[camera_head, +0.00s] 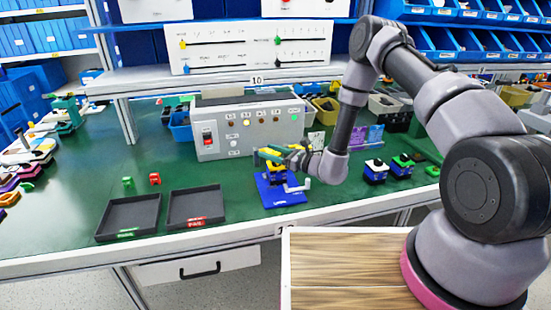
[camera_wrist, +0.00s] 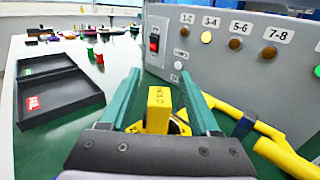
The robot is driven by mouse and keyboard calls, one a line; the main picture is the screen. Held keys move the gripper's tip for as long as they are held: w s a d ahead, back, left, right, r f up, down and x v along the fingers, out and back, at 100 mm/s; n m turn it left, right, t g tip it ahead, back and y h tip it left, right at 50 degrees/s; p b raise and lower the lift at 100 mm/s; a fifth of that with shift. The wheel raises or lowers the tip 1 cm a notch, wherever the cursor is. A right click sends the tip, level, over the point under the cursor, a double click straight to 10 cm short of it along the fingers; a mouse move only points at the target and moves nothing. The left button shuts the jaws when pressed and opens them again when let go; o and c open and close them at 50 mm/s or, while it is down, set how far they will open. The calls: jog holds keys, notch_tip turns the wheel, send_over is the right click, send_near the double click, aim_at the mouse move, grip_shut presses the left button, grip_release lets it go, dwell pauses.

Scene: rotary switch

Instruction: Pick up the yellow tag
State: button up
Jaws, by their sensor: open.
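The yellow tag (camera_wrist: 158,108) is a small upright block with dark lettering, which seems to read HOLD. In the wrist view it stands between the two teal fingers of my gripper (camera_wrist: 161,73), with visible gaps on both sides. My gripper is open. In the head view my gripper (camera_head: 268,156) is over a blue stand (camera_head: 282,192) with yellow parts, in front of the grey switch panel (camera_head: 222,127). The tag itself is hard to make out there, partly covered by the gripper.
Two black trays (camera_head: 104,222) (camera_head: 216,208), one with a green label and one with a red label, lie left on the green table. A green tag (camera_head: 127,184) and a red tag (camera_head: 155,179) stand behind them. A yellow handle (camera_wrist: 285,155) is close at right in the wrist view.

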jog(key=shift+w+a, duration=0.25)
jog(key=shift+a, duration=0.2)
grip_shut()
